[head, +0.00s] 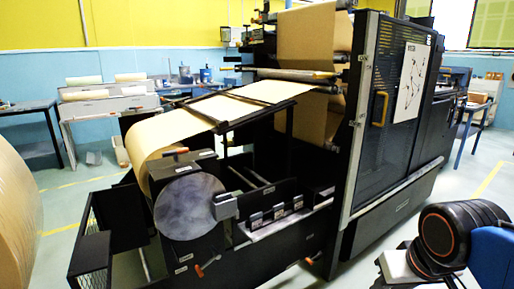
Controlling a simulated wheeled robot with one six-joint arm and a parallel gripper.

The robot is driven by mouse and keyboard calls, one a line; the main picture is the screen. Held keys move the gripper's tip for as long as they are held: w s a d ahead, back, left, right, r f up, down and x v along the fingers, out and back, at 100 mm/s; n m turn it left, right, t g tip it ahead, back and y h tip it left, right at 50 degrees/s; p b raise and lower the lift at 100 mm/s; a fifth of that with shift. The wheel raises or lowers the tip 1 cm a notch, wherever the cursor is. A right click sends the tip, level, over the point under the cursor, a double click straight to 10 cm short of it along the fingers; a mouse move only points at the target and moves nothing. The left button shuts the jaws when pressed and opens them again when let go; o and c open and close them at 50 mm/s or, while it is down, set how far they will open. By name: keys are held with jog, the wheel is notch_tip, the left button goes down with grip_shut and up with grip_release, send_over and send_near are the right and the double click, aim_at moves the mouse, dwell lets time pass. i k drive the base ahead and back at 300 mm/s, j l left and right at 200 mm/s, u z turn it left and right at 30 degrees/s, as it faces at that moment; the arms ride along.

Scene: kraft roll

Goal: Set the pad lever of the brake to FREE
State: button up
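The brake shows at the near end of the kraft roll stand as a large grey disc (188,207). A grey block (224,206) sits at the disc's right edge. A small lever with an orange end (207,266) is low on the dark frame below the disc. Another small orange-ended lever (312,258) is further right, low by the machine. I cannot tell which is the pad lever, and its marks are too small to read. The kraft roll (150,150) is behind the disc, its web running up into the machine. My gripper's fingers do not show.
Parts of my arm fill the lower right corner. A black mesh guard (92,240) stands left of the disc. A large brown roll (15,220) is at the left edge. The tall dark machine cabinet (395,120) stands right. Pale floor is open between cabinet and arm.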

aim_at(217, 255)
jog(key=k+j+u, duration=0.1)
jog(key=j+u, duration=0.5)
jog(key=u, duration=0.15)
jog(key=j+u, duration=0.4)
